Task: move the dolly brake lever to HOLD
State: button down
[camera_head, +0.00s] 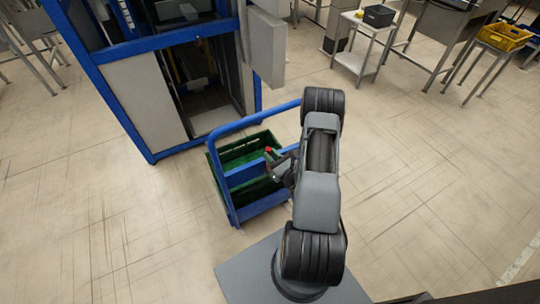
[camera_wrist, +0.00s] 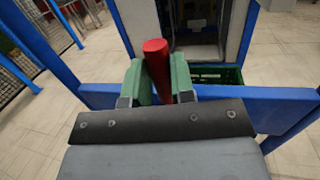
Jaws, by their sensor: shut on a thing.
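The brake lever has a red grip (camera_wrist: 157,62), which stands upright between the two green finger pads of my gripper (camera_wrist: 160,82) in the wrist view. The gripper is shut on the lever. In the head view the lever's red tip (camera_head: 268,149) shows just left of my gripper (camera_head: 277,158). The dolly has a blue frame (camera_head: 226,186) with a push bar, and it carries a green crate (camera_head: 243,148). The lever's base and any HOLD marking are hidden.
A blue-framed machine with grey panels (camera_head: 147,106) stands close behind the dolly. A white stand (camera_head: 355,64) with a dark bin (camera_head: 379,15) and a yellow crate (camera_head: 503,36) are at the back right. The floor (camera_head: 430,180) to the right is clear.

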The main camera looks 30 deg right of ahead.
jog(key=c, duration=1.2)
grip_release()
jog(key=shift+d+r, duration=0.1)
jog(key=shift+c, duration=0.2)
jog(key=shift+s+d, duration=0.1)
jog(key=shift+s, duration=0.35)
jog(key=s+d+f+b, duration=0.1)
jog(key=s, duration=1.1)
jog(key=shift+s+d+f+b, duration=0.25)
jog(key=shift+s+d+b, duration=0.05)
jog(key=shift+d, duration=0.05)
